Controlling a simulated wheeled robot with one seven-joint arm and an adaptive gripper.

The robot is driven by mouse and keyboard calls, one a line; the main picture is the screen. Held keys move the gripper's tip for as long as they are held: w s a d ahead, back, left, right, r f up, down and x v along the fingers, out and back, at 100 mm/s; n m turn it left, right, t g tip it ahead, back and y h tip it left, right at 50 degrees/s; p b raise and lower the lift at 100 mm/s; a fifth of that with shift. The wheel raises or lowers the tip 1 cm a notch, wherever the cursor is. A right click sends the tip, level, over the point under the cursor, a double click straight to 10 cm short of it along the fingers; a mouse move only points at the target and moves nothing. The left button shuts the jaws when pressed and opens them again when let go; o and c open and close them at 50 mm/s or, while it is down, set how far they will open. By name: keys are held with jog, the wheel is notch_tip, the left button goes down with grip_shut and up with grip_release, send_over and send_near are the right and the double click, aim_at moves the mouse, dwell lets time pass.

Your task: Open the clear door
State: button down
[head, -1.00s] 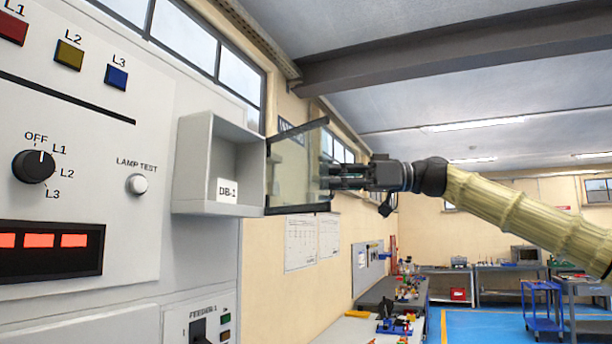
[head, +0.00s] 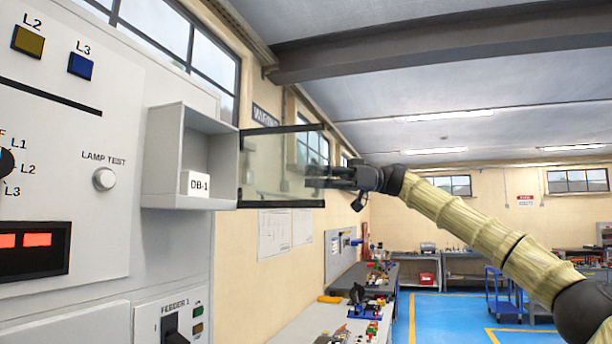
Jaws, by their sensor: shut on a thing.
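The clear door (head: 275,165) is a see-through panel with dark top and bottom edges. It hangs from the right side of a small grey box (head: 165,160) labelled DB-1 and stands swung out to the right, so the box front is uncovered. My gripper (head: 318,177) is at the door's free right edge, shut on it. The fingertips are small and dark here, and their exact contact is hard to see.
The grey panel (head: 100,245) with lamps, a lamp test button (head: 104,179) and a feeder switch fills the left. Workbenches (head: 330,310) with tools line the wall below. A blue trolley (head: 503,295) stands far right. The blue floor between is open.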

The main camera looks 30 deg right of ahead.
jog(key=shift+w+d, duration=0.15)
dwell(0.3)
jog(key=c, duration=1.5)
grip_release()
jog(key=shift+d, duration=0.1)
jog(key=v, duration=1.2)
jog(key=shift+d, duration=0.1)
